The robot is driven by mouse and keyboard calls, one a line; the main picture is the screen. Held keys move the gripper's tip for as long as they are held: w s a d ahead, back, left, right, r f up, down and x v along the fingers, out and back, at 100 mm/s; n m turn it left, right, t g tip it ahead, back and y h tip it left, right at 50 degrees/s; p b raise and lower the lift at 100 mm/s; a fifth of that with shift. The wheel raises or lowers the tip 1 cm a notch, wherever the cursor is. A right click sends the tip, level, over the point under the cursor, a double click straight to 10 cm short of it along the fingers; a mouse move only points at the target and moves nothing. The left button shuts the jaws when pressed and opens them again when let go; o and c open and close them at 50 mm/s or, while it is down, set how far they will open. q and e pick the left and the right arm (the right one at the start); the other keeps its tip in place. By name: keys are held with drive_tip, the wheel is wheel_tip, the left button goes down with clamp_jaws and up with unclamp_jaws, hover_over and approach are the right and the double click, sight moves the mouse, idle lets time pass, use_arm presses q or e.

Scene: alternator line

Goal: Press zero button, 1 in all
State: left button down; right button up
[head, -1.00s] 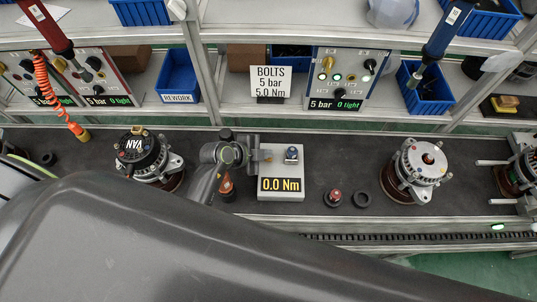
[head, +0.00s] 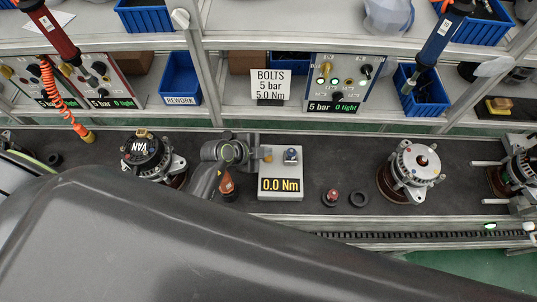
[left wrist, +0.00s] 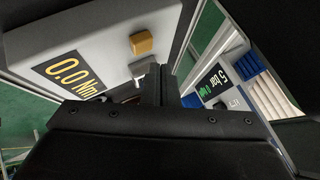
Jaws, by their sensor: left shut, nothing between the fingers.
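The torque tester (head: 281,193) is a light grey box with a yellow "0.0 Nm" display, on the dark bench at the middle. Its zero button is a small yellow-orange block (head: 267,154) on the top left; it shows large in the left wrist view (left wrist: 141,43). A blue-topped fitting (head: 291,155) sits right of it. My left gripper (head: 256,152) is shut and empty at the tester's left edge, its tips close beside the button. In the left wrist view the fingers (left wrist: 160,84) point toward it; I cannot tell whether they touch. My right gripper is not in view.
Alternators stand left (head: 148,158) and right (head: 411,170) on the bench. A red-topped part (head: 331,197) and a black ring (head: 359,199) lie right of the tester. An orange-tipped tool (head: 227,184) is by my arm. A panel (head: 343,82) and shelf are behind.

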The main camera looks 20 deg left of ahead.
sight(265, 159)
use_arm(q)
wheel_tip(265, 159, up, 2)
drive_tip(key=shift+r+p, duration=0.1)
drive_tip(key=shift+p, duration=0.75)
drive_tip(key=shift+r, duration=1.05)
